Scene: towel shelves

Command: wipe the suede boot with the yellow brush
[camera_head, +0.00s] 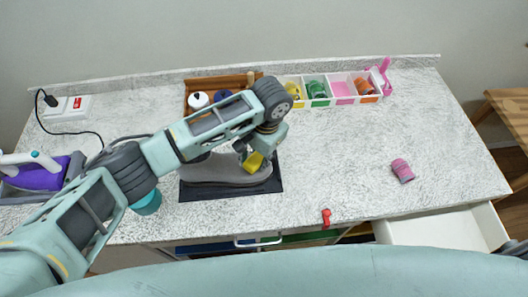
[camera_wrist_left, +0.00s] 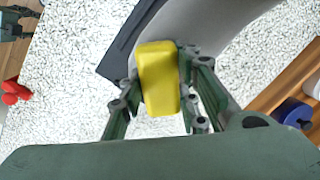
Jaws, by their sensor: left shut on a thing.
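The grey suede boot (camera_head: 220,172) lies on a dark mat (camera_head: 225,193) on the counter, partly hidden behind my left arm in the head view. Part of it shows at the top of the left wrist view (camera_wrist_left: 215,22). My left gripper (camera_head: 252,152) is shut on the yellow brush (camera_wrist_left: 158,78) and holds it over the toe end of the boot. The brush also shows in the head view (camera_head: 255,163). I cannot tell whether the brush touches the boot. My right gripper is not clearly in view.
A white divided tray (camera_head: 345,101) with coloured items stands at the back. A wooden box (camera_head: 188,88) with a white and a blue item is behind the boot. A pink roll (camera_head: 402,170) lies on the right, a red item (camera_head: 326,217) at the front edge. A purple iron (camera_head: 36,175) is at left. An open drawer (camera_head: 445,228) juts out.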

